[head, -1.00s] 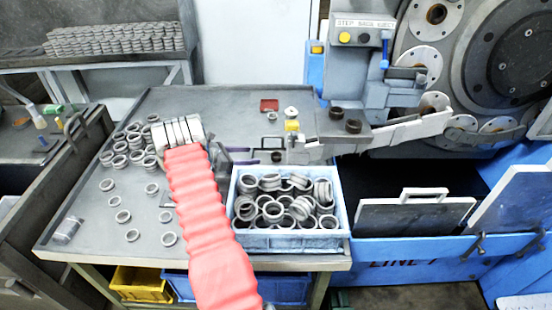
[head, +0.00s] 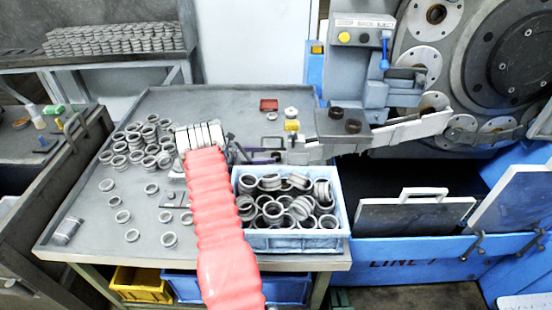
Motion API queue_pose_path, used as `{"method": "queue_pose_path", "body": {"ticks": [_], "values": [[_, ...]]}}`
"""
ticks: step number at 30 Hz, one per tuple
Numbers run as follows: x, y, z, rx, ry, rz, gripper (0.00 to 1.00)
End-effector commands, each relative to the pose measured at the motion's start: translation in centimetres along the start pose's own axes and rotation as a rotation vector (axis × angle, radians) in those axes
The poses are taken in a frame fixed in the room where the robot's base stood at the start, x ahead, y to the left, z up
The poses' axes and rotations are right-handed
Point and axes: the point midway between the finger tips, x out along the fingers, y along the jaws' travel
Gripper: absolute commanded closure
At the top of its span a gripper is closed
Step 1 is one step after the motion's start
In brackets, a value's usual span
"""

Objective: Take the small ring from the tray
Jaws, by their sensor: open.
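Several grey metal rings lie loose on the left part of the grey table tray (head: 230,97) in the head view. A cluster of rings (head: 135,140) sits left of my gripper, and single rings such as this one (head: 122,216) are spread in front of it. I cannot tell which one is the small ring. My gripper (head: 232,150) is over the middle of the table, just behind the blue box's left corner. Its fingers point to the right and are open. My red-sleeved arm covers part of the table, and the space between the fingers is hard to make out.
A light blue box (head: 292,243) full of rings stands right of my arm. The table's back left is clear.

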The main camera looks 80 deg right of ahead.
Motion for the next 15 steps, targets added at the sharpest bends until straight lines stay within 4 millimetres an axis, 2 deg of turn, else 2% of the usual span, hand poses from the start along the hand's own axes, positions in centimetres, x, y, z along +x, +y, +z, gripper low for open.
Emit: {"method": "queue_pose_path", "body": {"ticks": [9, 15], "values": [[4.0, -0.1, -0.3, 0.001, 0.000, -0.002, 0.42], [4.8, 0.0, -0.3, 0.000, 0.000, 0.001, 0.42]]}}
